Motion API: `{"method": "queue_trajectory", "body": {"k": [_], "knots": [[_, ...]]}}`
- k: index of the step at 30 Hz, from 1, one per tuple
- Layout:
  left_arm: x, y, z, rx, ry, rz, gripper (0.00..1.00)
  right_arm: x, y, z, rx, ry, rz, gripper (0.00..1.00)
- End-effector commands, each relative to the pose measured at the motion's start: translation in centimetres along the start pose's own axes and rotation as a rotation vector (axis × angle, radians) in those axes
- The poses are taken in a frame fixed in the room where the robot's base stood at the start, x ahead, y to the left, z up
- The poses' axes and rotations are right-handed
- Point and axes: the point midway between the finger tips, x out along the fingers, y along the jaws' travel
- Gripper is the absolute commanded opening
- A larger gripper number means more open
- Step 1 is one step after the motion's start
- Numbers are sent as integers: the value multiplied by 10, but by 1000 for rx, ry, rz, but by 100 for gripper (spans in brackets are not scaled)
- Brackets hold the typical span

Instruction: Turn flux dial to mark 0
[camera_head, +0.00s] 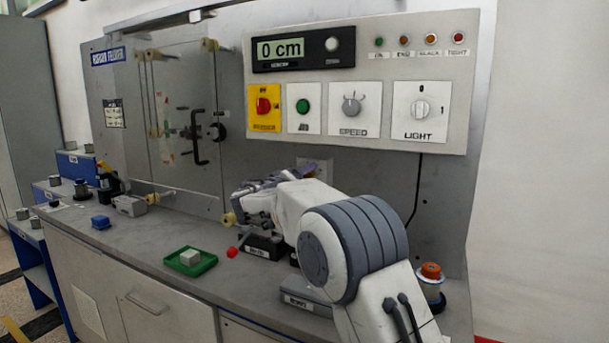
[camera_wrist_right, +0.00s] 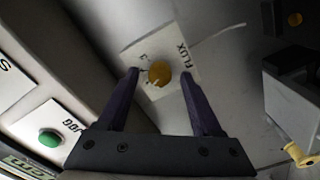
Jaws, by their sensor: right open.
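The flux dial (camera_wrist_right: 159,73) is a round yellow-orange knob on a pale plate (camera_wrist_right: 140,51) labelled FLUX. In the right wrist view it sits between the fingertips of my right gripper (camera_wrist_right: 160,76). The two purple fingers are open, one on each side of the knob, with a visible gap. The small marks on the plate are too blurred to read, so the dial's setting cannot be told. In the head view my right gripper (camera_head: 307,172) is at the wall below the control panel, and my arm hides the dial. My left gripper is not in view.
The control panel (camera_head: 375,75) above carries a display reading 0 cm, a red switch, a green button, and SPEED and LIGHT knobs. A green tray (camera_head: 178,268) with a pale block is on the bench. A spool with an orange top (camera_head: 431,272) stands right of my arm.

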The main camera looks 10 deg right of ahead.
Motion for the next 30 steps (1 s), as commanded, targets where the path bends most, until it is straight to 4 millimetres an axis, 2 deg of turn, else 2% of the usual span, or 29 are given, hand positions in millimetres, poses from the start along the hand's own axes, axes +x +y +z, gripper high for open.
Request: {"method": "queue_trajectory", "body": {"k": [9, 10, 12, 15, 23, 30], "knots": [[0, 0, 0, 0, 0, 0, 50, 4, 0, 0, 0, 0, 1, 67], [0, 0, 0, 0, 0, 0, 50, 4, 0, 0, 0, 0, 1, 59], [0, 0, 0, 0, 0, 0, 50, 4, 0, 0, 0, 0, 1, 32], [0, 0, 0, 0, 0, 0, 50, 3, 0, 0, 0, 0, 1, 0], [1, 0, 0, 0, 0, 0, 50, 3, 0, 0, -16, -1, 1, 0], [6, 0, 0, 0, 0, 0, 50, 3, -1, 1, -117, -2, 1, 0]]}}
